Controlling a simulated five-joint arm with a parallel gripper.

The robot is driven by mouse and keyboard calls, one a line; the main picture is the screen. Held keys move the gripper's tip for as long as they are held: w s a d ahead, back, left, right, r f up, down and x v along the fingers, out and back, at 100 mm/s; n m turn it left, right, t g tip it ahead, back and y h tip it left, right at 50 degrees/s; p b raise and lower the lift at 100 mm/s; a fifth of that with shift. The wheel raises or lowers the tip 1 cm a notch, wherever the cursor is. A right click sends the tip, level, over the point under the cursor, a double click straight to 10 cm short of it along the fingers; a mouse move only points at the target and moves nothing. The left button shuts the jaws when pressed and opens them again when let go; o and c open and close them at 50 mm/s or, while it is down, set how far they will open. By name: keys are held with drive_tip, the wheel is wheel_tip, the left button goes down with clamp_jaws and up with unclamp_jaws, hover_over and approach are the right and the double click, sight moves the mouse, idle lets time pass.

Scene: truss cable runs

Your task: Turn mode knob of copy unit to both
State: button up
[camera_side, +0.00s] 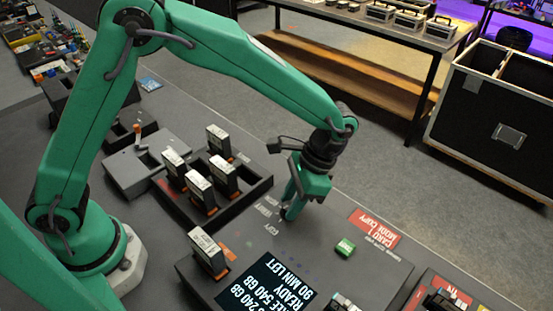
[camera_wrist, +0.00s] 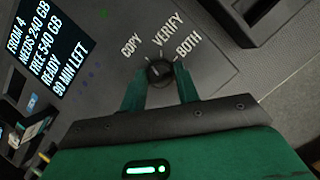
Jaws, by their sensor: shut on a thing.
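The copy unit (camera_side: 372,275) is a dark grey box with a lit screen (camera_side: 265,285). The screen reads READY and 90 MIN LEFT in the wrist view (camera_wrist: 35,45). The mode knob (camera_wrist: 158,71) is small, round and dark, below the printed words COPY (camera_wrist: 131,46), VERIFY (camera_wrist: 168,35) and BOTH (camera_wrist: 188,46). My gripper (camera_wrist: 159,84) is shut on the knob, with one green finger on each side of it. In the side view my gripper (camera_side: 289,212) points down onto the unit and hides the knob. I cannot tell which word the knob's mark points to.
A green button (camera_side: 345,247) and a red label (camera_side: 374,228) lie to the right of my gripper. A dark tray (camera_side: 250,193) with several upright cards stands to its left. Another card (camera_side: 208,250) stands in the copy unit's left end.

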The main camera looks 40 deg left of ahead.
idle(0.3)
drive_tip(key=o, duration=1)
drive_tip(key=shift+s, duration=0.1)
drive_tip(key=shift+c, duration=0.2)
drive_tip(key=v, duration=0.7)
drive_tip(key=shift+r, duration=0.35)
drive_tip(key=shift+d, duration=0.15)
